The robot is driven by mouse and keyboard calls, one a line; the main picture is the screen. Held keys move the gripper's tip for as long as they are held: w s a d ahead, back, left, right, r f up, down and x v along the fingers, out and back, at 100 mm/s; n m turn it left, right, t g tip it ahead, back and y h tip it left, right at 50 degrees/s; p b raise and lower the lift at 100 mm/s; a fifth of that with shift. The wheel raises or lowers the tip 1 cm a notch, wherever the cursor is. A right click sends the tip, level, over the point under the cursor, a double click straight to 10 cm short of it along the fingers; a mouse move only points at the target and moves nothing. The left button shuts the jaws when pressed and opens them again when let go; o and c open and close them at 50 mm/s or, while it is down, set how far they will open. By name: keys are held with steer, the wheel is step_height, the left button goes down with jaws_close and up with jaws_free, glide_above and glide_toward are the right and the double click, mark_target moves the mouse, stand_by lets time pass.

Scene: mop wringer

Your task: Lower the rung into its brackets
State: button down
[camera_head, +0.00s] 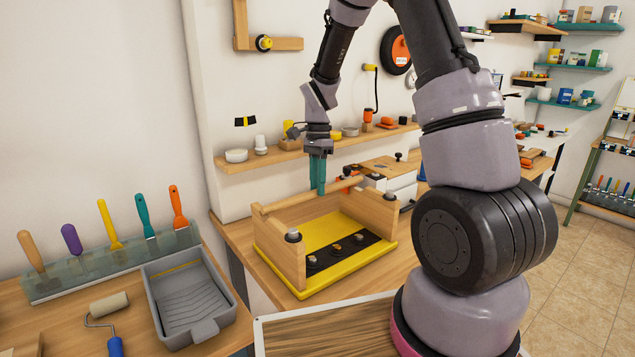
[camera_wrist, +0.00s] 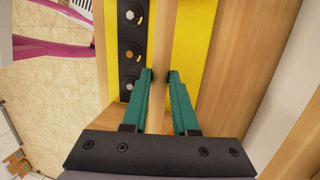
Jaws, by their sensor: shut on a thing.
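The rung (camera_head: 290,198) is a pale wooden rod at the back of the mop wringer, running between its two upright end boards. In the head view my gripper (camera_head: 317,186) points down with teal fingers on the rung near its middle. In the wrist view the rung (camera_wrist: 159,35) runs between the fingertips of my gripper (camera_wrist: 160,76), above the yellow base. The left end board (camera_head: 288,258) and right end board (camera_head: 372,212) stand on the yellow base (camera_head: 318,232). The rung's left end is at the left board's upper back corner. I cannot tell whether either end is seated in a bracket.
A black strip (camera_head: 335,251) with several round fittings lies along the base. A wall shelf (camera_head: 270,155) with small items is behind. A grey paint tray (camera_head: 190,303) and a rack of scrapers (camera_head: 115,260) are at the left.

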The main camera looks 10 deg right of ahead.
steer(key=shift+w+x, duration=0.25)
steer(key=shift+x, duration=0.75)
steer(key=c, duration=0.6)
jaws_free()
steer(key=shift+f, duration=0.1)
steer(key=v, duration=1)
steer(key=shift+r, duration=0.4)
steer(key=shift+d, duration=0.1)
steer(key=s+d+r+n+t+y, duration=0.1)
steer(key=s+d+r+n+t, duration=0.25)
steer(key=s+r, duration=0.75)
steer(key=s+d+r+n+t, duration=0.1)
steer(key=s+r+n+t, duration=0.5)
steer(key=s, duration=0.5)
steer(key=shift+d+r, duration=0.15)
steer(key=shift+r, duration=0.4)
